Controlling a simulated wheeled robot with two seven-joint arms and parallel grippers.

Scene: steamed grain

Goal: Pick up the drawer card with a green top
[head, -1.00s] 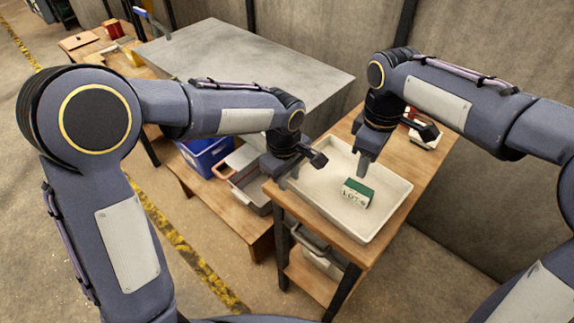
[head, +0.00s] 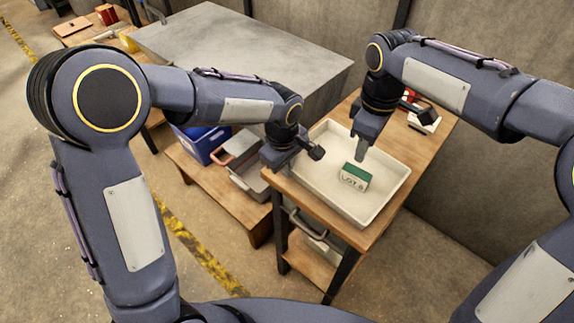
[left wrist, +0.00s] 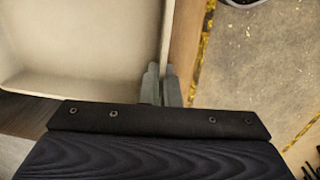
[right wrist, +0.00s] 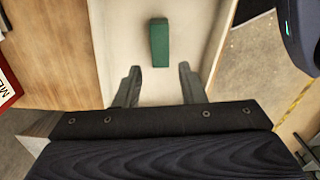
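The drawer card (head: 355,177) is a small block with a green top and a white front with dark lettering. It stands in a shallow cream tray (head: 330,205) on the wooden table. In the right wrist view its green top (right wrist: 159,42) lies just ahead of my right gripper (right wrist: 159,70). The right gripper is open and empty, pointing down inside the tray, with the card beyond its fingertips.
A large grey-topped block (head: 250,50) stands at back left. A blue bin (head: 203,145) and a grey bin (head: 247,180) sit on the low bench. The tray floor around the card looks clear.

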